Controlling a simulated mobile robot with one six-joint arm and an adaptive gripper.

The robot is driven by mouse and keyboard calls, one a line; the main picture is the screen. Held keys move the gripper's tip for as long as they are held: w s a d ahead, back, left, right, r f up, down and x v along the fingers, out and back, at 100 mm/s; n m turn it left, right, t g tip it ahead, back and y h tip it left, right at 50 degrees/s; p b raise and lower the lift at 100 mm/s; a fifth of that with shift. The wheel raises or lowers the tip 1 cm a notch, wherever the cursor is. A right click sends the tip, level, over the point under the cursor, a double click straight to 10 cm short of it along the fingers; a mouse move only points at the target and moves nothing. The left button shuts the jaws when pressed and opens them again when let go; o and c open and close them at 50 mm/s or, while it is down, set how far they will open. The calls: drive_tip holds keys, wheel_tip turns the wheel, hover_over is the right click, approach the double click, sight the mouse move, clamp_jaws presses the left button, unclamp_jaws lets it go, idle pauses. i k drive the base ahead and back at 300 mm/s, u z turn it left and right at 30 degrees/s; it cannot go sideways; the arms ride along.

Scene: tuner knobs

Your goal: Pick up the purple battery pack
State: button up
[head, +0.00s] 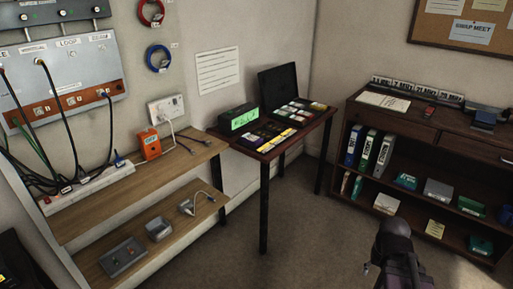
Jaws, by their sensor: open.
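Several small flat packs lie in rows on the dark red side table (313,131), in front of an open black case lid (279,83). Some have yellow, green, red or white parts. They are too small and dark for me to tell which one is the purple battery pack. A dark part of my arm rises at the bottom right, well in front of the table and apart from it. I cannot make out my gripper's fingers.
A device with a green lit display (240,119) stands at the table's left. Left of it are a wooden shelf (75,217), an orange box (150,145) and cables. A dark bookcase (345,133) with binders stands right. The floor between is clear.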

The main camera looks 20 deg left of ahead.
sight(251, 139)
drive_tip(key=z, duration=0.35)
drive_tip(key=k, duration=0.3)
drive_tip(key=u, duration=1.85)
drive_tip(key=i, duration=1.3)
